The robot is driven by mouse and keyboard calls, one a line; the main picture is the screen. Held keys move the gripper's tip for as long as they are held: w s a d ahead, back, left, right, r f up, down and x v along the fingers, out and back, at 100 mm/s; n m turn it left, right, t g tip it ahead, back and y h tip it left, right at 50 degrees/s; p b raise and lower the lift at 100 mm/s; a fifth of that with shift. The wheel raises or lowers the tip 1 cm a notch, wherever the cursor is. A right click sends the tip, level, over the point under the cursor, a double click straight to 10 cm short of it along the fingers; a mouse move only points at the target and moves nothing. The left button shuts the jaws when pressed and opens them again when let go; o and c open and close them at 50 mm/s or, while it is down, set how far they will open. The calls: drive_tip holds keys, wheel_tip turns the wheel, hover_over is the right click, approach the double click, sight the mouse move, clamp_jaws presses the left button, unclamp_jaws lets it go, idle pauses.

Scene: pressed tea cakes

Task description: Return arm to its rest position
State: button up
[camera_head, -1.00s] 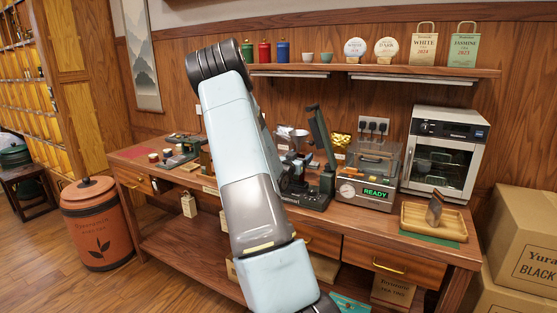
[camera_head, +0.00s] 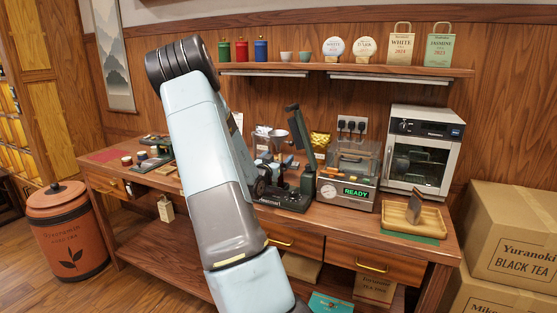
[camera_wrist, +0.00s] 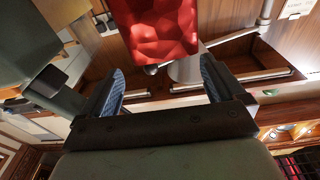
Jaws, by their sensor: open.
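My gripper (camera_wrist: 162,82) shows in the wrist view with its two blue-padded fingers spread apart and nothing between the tips. A red, faceted surface (camera_wrist: 160,30) appears beyond the fingers at the top of that view; I cannot tell what it is or how far off it lies. In the head view my arm (camera_head: 205,170) is raised and bent, its dark joint high at upper left. My arm hides part of the wooden workbench (camera_head: 150,240).
On the bench stand a dark press-like device (camera_head: 295,190), a machine reading READY (camera_head: 345,195), a white oven (camera_head: 424,150) and a wooden tray (camera_head: 400,218). A shelf (camera_head: 350,68) runs above. Cardboard boxes (camera_head: 515,235) stand right, an orange canister (camera_head: 68,235) left.

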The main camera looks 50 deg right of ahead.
drive_tip(key=shift+n+t+y, duration=0.3)
drive_tip(key=shift+n+y, duration=0.1)
drive_tip(key=shift+y, duration=0.2)
drive_tip(key=a+f, duration=0.1)
drive_tip(key=a, duration=0.2)
drive_tip(key=a+f, duration=0.1)
drive_tip(key=a, duration=0.1)
drive_tip(key=shift+w+a+f, duration=0.3)
drive_tip(key=shift+w+a, duration=0.05)
drive_tip(key=shift+s+d+r, duration=0.1)
drive_tip(key=shift+s+r, duration=0.15)
drive_tip(key=shift+s, duration=0.2)
drive_tip(key=shift+s+r, duration=0.2)
drive_tip(key=shift+s, duration=0.25)
drive_tip(key=shift+s+r, duration=0.25)
drive_tip(key=shift+s, duration=0.1)
